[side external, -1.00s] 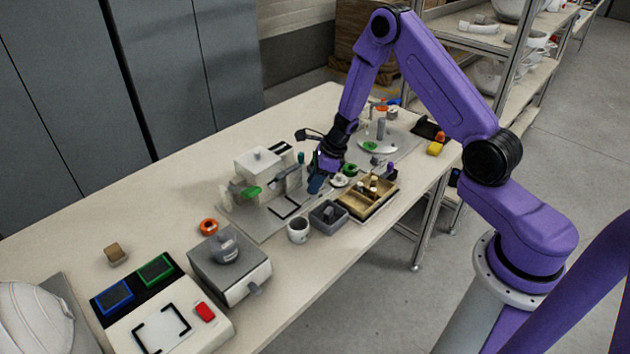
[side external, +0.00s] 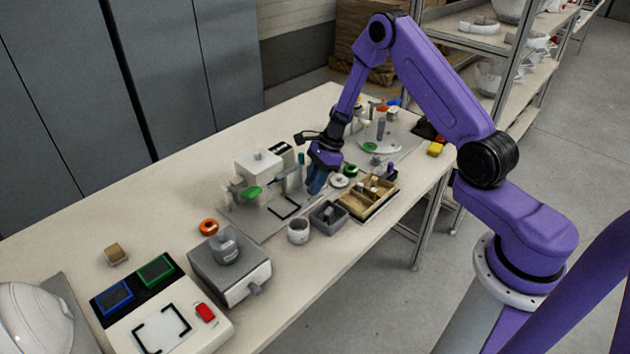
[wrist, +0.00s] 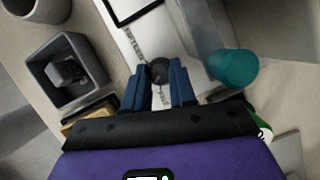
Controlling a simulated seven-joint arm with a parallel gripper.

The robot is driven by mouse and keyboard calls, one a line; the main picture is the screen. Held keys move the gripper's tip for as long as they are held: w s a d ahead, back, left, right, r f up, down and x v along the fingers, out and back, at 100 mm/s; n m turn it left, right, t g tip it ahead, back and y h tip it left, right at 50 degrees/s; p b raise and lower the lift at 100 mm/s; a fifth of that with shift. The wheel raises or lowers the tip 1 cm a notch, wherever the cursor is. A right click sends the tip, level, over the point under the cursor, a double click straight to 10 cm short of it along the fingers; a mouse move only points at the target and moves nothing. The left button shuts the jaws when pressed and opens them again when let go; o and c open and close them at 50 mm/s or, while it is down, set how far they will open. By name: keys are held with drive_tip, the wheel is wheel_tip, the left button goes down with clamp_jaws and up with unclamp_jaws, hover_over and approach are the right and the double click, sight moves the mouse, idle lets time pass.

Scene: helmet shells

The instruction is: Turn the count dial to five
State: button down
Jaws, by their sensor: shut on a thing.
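The count dial is a small dark round knob (wrist: 158,70) on a pale plate (wrist: 140,42) with small printed marks, too small to read. My gripper (wrist: 159,88) has its two blue fingers closed on the knob from either side. In the side view my gripper (side external: 316,188) points down at the grey fixture plate (side external: 262,222), and the knob is hidden behind its fingers. I cannot tell which number the dial points to.
A teal cylinder (wrist: 233,68) stands close to the right of the fingers. A dark grey bin (wrist: 62,72) holding a grey part is to their left. The table's left side is partly clear.

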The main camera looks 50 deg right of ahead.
drive_tip(key=shift+n, duration=0.3)
drive_tip(key=c, duration=0.9)
unclamp_jaws()
drive_tip(key=shift+s+m+t+h, duration=0.1)
drive_tip(key=shift+m+t+h, duration=0.3)
drive_tip(key=shift+m, duration=1.15)
drive_tip(key=shift+m+t+h, duration=0.2)
drive_tip(key=shift+m+t, duration=0.3)
drive_tip(key=shift+m, duration=1.05)
drive_tip(key=v, duration=1.7)
drive_tip(key=shift+s+a+r+n+g+h, duration=0.1)
drive_tip(key=shift+s+a+r+n+g, duration=0.65)
drive_tip(key=shift+s+a+n, duration=2.45)
drive_tip(key=shift+s+a+r+n+g+h, duration=0.1)
drive_tip(key=shift+s+a+r+n+g, duration=0.6)
drive_tip(key=shift+s+a+n, duration=2.45)
drive_tip(key=shift+s+a+r+n+g+h, duration=0.1)
drive_tip(key=shift+s+a+r+n+g, duration=0.25)
drive_tip(key=shift+s+a+r+n, duration=2.8)
